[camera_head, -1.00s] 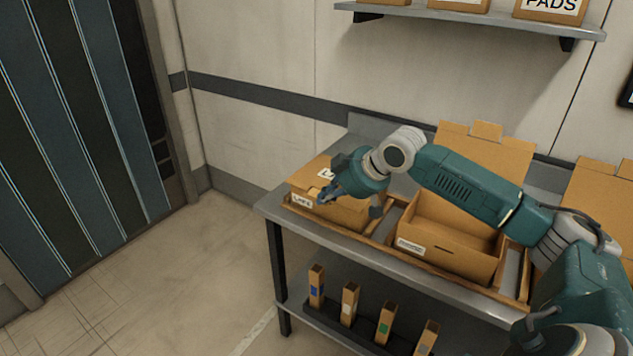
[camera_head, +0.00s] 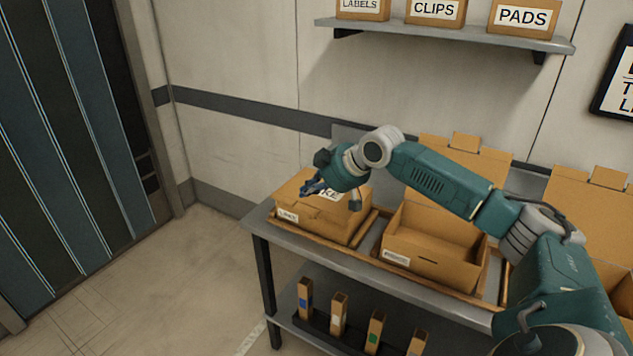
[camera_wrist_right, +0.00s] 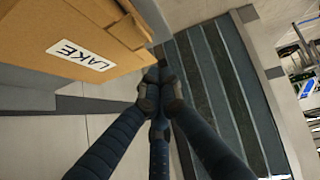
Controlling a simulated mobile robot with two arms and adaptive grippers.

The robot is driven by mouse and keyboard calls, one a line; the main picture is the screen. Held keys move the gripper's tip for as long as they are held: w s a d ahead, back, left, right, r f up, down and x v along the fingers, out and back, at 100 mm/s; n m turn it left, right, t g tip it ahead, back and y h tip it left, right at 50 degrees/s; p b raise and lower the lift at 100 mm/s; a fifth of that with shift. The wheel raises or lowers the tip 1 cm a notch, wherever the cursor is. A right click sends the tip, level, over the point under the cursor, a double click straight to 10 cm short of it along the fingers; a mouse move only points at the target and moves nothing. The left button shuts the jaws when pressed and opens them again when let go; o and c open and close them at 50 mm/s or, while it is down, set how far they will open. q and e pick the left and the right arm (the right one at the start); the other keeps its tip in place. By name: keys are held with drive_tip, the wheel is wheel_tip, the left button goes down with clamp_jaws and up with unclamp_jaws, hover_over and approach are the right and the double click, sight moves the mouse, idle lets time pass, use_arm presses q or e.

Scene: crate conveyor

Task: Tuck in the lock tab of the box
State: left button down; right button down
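The closed cardboard box (camera_head: 318,226) sits at the left end of the bench, its lid down. My left gripper is out of view.
An open box (camera_head: 430,262) with its lid raised stands to the right, and another open box (camera_head: 588,215) is beyond it. Several narrow cartons (camera_head: 339,314) stand on the lower shelf. A wall shelf (camera_head: 440,36) holds labelled boxes. Floor left of the bench is clear.

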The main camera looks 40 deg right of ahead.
sight(304, 209)
wheel_tip(304, 209, down, 7)
drive_tip(key=w+p, duration=0.2)
drive_tip(key=w, duration=0.1)
drive_tip(key=shift+r, duration=0.15)
drive_tip(key=shift+a, duration=0.15)
